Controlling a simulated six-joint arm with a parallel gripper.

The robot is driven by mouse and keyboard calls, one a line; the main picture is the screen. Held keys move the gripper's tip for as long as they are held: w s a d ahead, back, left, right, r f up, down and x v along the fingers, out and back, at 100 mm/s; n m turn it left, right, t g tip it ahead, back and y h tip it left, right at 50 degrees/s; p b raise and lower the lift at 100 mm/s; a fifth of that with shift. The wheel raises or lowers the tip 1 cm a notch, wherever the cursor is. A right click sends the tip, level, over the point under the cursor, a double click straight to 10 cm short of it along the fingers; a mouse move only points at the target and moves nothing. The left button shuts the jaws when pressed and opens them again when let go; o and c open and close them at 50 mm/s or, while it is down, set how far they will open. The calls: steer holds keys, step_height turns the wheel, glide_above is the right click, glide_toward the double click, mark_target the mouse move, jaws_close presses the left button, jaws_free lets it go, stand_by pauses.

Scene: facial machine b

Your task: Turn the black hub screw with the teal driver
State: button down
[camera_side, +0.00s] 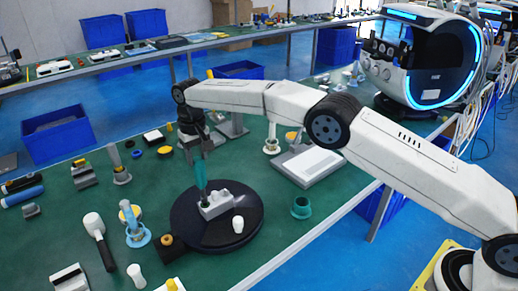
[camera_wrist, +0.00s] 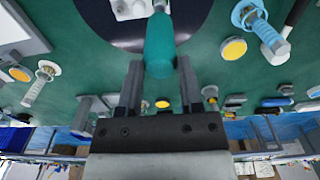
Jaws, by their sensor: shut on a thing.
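The teal driver (camera_side: 200,173) stands about upright, tip down, over the grey-white block at the middle of the black round hub (camera_side: 240,243). My gripper (camera_side: 201,156) is shut on the driver's upper part from above. In the wrist view the driver (camera_wrist: 159,45) sits between the two fingers of my gripper (camera_wrist: 160,85), pointing at the hub (camera_wrist: 195,20) at the top of the picture. The pale block (camera_side: 216,205) on the hub surrounds or hides the driver's tip. The black screw is not visible, and I cannot tell whether the tip touches it.
A small white cup-like part (camera_side: 238,225) stands on the hub. A mallet (camera_side: 98,240), a blue-based fixture (camera_side: 137,236) and a green ring (camera_side: 301,208) lie around it. A white-topped box (camera_side: 308,165) is to the right.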

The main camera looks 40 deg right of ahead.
steer(key=shift+f, duration=0.5)
stand_by(0.7)
steer(key=shift+m, duration=2.5)
steer(key=shift+r, duration=0.15)
steer(key=shift+r, duration=2.4)
steer(key=shift+d, duration=0.15)
